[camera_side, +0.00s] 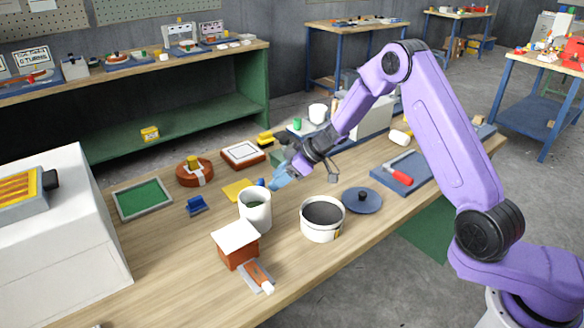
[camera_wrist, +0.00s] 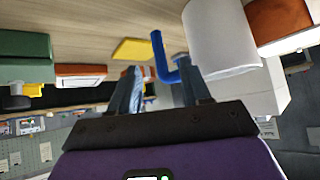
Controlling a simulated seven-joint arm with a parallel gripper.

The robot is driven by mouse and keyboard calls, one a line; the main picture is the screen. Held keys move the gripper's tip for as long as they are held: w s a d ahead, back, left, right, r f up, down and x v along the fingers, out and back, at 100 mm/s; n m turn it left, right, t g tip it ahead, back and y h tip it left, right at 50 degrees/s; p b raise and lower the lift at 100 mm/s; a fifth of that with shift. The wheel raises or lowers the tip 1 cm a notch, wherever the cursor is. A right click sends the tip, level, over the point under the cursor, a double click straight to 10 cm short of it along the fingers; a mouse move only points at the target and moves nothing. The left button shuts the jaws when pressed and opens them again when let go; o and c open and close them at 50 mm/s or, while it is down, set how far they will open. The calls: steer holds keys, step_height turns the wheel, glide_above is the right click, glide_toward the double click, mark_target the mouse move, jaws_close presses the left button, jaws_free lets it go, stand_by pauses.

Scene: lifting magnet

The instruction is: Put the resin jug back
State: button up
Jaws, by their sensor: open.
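The resin jug looks to be the white, open-topped vessel (camera_side: 255,212) standing upright on the bench, with something dark green inside. A blue bent handle (camera_side: 260,182) shows by its rim. In the wrist view the white wall of the jug (camera_wrist: 220,38) is at upper right, and the blue handle (camera_wrist: 159,55) reaches down between the finger ends. My gripper (camera_side: 277,184) is behind and right of the jug's rim in the side view. Its pale blue fingers (camera_wrist: 160,84) are apart, one on each side of the handle; contact cannot be told.
A white pot (camera_side: 322,232) stands right of the jug, with a dark blue lid (camera_side: 362,203) beyond it. A white-topped orange block (camera_side: 236,252) stands close in front. A blue block (camera_side: 197,205), yellow sheet (camera_side: 236,189) and green framed mat (camera_side: 143,199) lie left.

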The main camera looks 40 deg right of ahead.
steer(key=shift+v, duration=2.6)
steer(key=a+r+t+h, duration=0.2)
steer(key=a+r, duration=0.1)
steer(key=r, duration=0.3)
steer(key=s+a+r+h, duration=0.1)
steer(key=s+r+h, duration=0.1)
steer(key=s, duration=0.5)
steer(key=s+d+n+g+h, duration=0.1)
steer(key=s+d+n+g, duration=0.1)
steer(key=s, duration=1.5)
steer(key=s+d+n+g+h, duration=0.1)
steer(key=s+d+g, duration=0.4)
steer(key=s, duration=1.2)
steer(key=shift+n+g, duration=0.4)
